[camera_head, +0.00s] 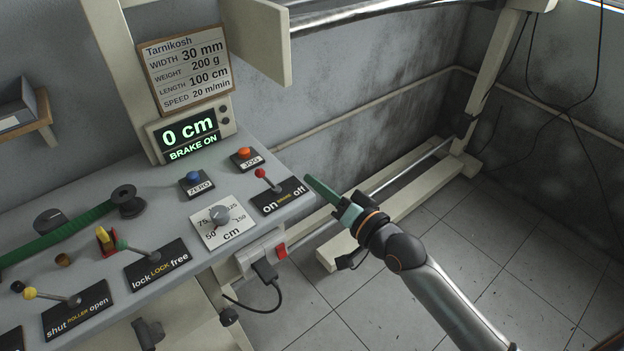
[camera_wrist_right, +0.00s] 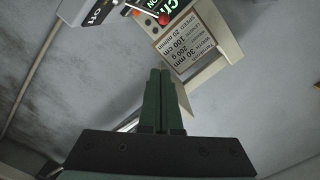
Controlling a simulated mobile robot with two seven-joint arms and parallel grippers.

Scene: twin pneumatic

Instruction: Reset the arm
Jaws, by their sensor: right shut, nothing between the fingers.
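My right gripper (camera_head: 312,184) has green fingers and is shut with nothing between them. It is in the air just right of the panel's right edge, close to the brake lever (camera_head: 262,174) with its red knob. The lever stands on a black plate marked on, brake and off. In the right wrist view the shut fingers (camera_wrist_right: 160,75) point up the picture towards the panel, and the red knob (camera_wrist_right: 164,19) shows above them. My left gripper is not in view.
The grey panel (camera_head: 150,210) carries a blue ZERO button (camera_head: 193,177), an orange JOG button (camera_head: 243,153), a cm dial (camera_head: 220,215) and levers. A display (camera_head: 188,134) reads 0 cm, BRAKE ON. A sign (camera_head: 185,66) hangs above. Tiled floor (camera_head: 420,270) lies open at right.

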